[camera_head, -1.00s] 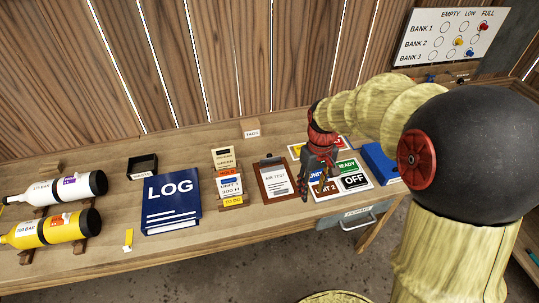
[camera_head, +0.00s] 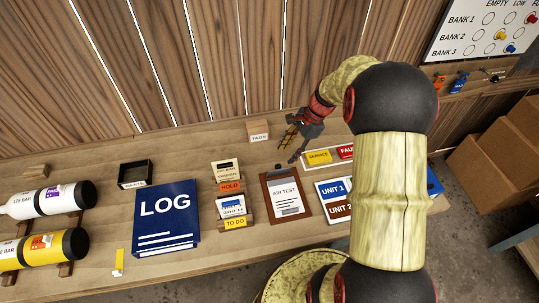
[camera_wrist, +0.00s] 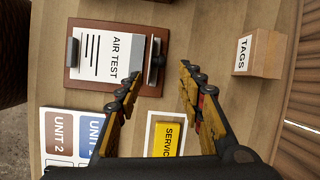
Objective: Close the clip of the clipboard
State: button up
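The brown clipboard (camera_head: 271,188) lies on the wooden bench with a white AIR TEST sheet (camera_head: 286,197) on it. It also shows in the wrist view (camera_wrist: 75,78), turned sideways. Its dark metal clip (camera_wrist: 154,61) is at the top edge, nearest my fingers in that view. The clip looks raised off the sheet, but its exact angle is hard to tell. My gripper (camera_head: 290,146) is above the bench, behind and slightly right of the clipboard. In the wrist view my gripper (camera_wrist: 161,76) is open and empty, its left fingertip near the clip, apparently without contact.
A TAGS block (camera_head: 258,131) stands behind the clipboard. The SERVICE tile (camera_head: 318,157) and UNIT cards (camera_head: 331,189) lie to the right. The card holder (camera_head: 250,213) and blue LOG binder (camera_head: 167,241) are to the left. My arm hides part of the right side.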

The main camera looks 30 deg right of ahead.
aim_at(279, 166)
jog(key=a+f, duration=0.1)
jog(key=f, duration=0.1)
jog(key=a+f+m+b, duration=0.1)
jog(key=f, duration=0.1)
jog(key=a+f+m+b, duration=0.1)
jog(key=f, duration=0.2)
jog(key=shift+w, duration=0.4)
jog(key=c, duration=0.3)
grip_shut()
